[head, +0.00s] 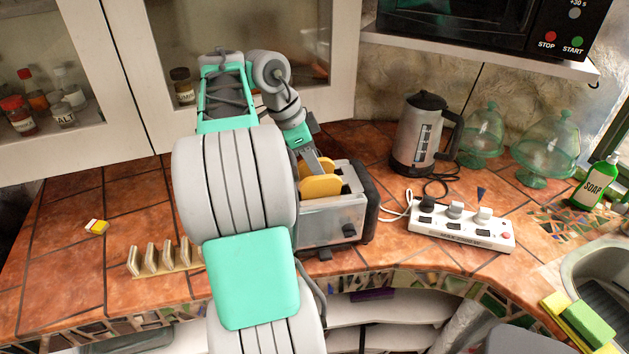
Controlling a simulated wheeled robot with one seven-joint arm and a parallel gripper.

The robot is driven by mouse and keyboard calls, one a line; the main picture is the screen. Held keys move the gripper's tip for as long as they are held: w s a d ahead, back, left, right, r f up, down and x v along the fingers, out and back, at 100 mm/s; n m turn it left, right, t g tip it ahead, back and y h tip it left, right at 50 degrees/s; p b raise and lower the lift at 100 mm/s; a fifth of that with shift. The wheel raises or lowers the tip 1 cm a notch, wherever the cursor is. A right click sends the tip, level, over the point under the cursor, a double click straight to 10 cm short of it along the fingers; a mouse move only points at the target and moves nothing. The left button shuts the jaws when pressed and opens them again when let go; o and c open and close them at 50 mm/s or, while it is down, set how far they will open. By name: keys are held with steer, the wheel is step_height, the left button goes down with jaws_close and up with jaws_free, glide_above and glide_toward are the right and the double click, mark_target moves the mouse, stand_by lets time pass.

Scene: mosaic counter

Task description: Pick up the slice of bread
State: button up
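A toaster (330,220) with a pale metallic side and dark ends stands on the tiled counter, right of my arm. A golden slice of bread (321,187) sticks up from its near slot. More golden bread (327,165) shows just behind it, apparently a second slice, partly covered by my gripper. My gripper (314,166) points down at the top of the toaster, right at the bread. Its fingers overlap the bread in this view, so I cannot tell whether they hold a slice or are apart.
A toast rack (165,258) and a small yellow-and-white item (97,227) lie left of my arm. A kettle (420,135), glass domes (549,148) and a power strip (460,228) stand to the right. Cabinet doors (235,60) rise close behind my arm.

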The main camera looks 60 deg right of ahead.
steer(key=shift+c, duration=0.5)
steer(key=c, duration=0.7)
jaws_close()
steer(key=shift+r, duration=0.15)
